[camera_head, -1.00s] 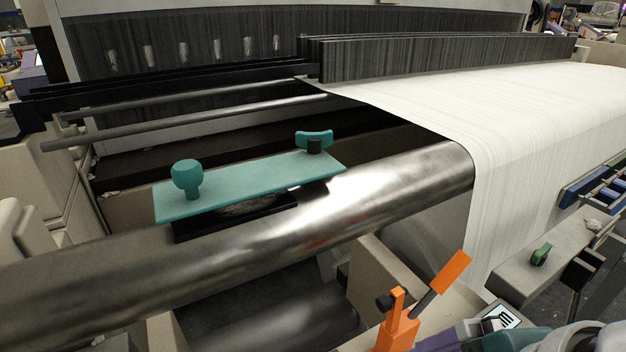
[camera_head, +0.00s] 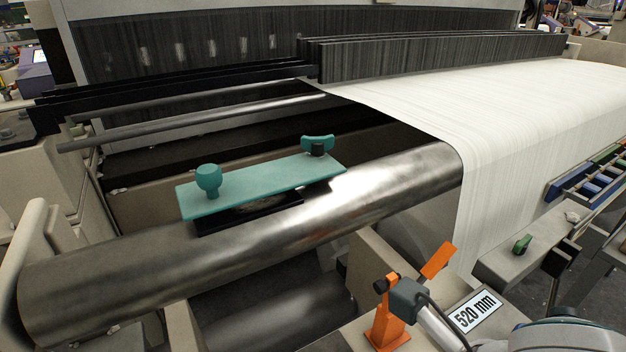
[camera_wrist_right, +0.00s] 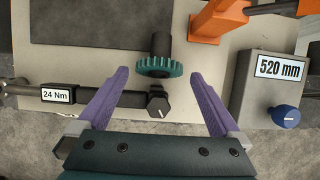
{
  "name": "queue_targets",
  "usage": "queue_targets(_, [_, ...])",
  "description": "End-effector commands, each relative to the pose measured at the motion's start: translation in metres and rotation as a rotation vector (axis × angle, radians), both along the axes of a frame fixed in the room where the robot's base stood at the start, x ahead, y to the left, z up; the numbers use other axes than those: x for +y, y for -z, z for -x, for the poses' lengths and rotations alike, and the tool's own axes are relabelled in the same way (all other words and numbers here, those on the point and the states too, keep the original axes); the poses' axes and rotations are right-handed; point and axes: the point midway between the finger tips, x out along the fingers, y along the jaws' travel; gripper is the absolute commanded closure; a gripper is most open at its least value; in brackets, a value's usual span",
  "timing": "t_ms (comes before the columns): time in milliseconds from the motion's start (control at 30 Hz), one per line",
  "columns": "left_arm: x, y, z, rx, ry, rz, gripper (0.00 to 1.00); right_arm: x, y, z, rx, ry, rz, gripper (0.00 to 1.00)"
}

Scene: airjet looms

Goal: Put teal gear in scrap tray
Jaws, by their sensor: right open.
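The teal gear (camera_wrist_right: 160,67) sits near the middle of the right wrist view, toothed, with a dark shaft or hub rising behind it. My right gripper (camera_wrist_right: 160,75) is open, with its two purple fingers on either side of the gear and nothing held. Whether the fingertips are level with the gear is hard to judge. I cannot make out the gear in the head view. No tray is clearly recognisable as the scrap tray. My left gripper is not in view.
A grey box reading 520 mm (camera_wrist_right: 268,88) stands right of the gripper, an orange tool (camera_wrist_right: 222,18) behind. A wrench-like bar marked 24 Nm (camera_wrist_right: 60,95) lies left.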

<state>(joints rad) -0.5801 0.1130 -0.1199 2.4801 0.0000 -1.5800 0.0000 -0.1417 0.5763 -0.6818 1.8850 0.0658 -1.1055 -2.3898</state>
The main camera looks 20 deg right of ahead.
Motion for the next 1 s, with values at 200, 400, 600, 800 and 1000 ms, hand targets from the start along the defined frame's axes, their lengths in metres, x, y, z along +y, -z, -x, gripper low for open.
queue_targets(200, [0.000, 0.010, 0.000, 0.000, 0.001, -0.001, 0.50, 0.001, 0.031, -0.010, 0.002, 0.005, -0.002, 0.00])
queue_targets(400, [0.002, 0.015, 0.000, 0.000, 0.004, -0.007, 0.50, 0.002, 0.047, -0.018, -0.001, 0.001, -0.002, 0.00])
queue_targets(600, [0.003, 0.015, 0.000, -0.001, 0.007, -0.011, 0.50, 0.001, 0.046, -0.018, -0.001, 0.001, 0.000, 0.00])
queue_targets(800, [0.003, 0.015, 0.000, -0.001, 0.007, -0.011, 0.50, 0.001, 0.046, -0.018, -0.001, 0.001, 0.000, 0.21])
queue_targets(1000, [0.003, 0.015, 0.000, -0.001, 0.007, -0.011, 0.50, 0.002, 0.046, -0.018, 0.000, 0.001, 0.000, 0.44])
